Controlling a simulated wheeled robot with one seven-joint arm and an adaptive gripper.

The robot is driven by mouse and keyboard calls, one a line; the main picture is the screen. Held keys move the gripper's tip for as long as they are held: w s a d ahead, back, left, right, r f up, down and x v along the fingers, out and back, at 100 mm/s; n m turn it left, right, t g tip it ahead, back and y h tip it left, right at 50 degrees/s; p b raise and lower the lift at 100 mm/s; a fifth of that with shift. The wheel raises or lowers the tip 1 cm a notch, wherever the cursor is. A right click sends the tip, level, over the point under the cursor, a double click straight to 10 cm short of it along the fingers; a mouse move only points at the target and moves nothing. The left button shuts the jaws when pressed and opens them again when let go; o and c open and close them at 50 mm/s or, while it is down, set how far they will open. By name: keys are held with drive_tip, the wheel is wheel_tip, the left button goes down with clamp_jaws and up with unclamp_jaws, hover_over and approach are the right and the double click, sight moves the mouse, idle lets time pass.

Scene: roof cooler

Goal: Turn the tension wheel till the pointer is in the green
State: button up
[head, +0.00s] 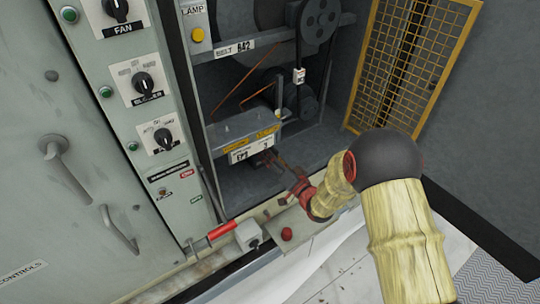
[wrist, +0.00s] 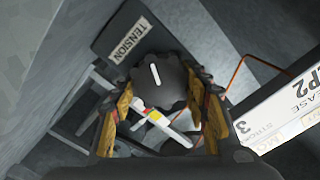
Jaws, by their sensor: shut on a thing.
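The tension wheel (wrist: 160,82) is a dark, lobed knob with a white line on its face, in the wrist view beside a black plate (wrist: 127,40) lettered TENSION. My gripper (wrist: 164,92) is shut on the wheel, one finger on each side of it. Below the wheel lies a pale strip with small yellow and red patches (wrist: 154,115); I cannot make out a pointer or a green part on it. In the head view my gripper (head: 268,158) reaches in under a grey labelled housing (head: 240,128), and the wheel is hidden there.
A belt and pulleys (head: 320,20) sit above the housing. A yellow mesh guard (head: 405,65) stands open at the right. A control panel (head: 140,85) with knobs is at the left. A red-handled lever (head: 222,230) and a red button (head: 287,233) lie along the front sill.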

drive_tip(key=m, duration=0.6)
drive_tip(key=shift+w+d+f+m+p, duration=0.1)
drive_tip(key=shift+f+m+p, duration=0.05)
drive_tip(key=shift+m+p, duration=0.2)
idle(0.5)
drive_tip(key=o, duration=1.1)
drive_tip(key=shift+c, duration=0.2)
drive_tip(key=shift+o, duration=0.5)
drive_tip(key=v, duration=1.2)
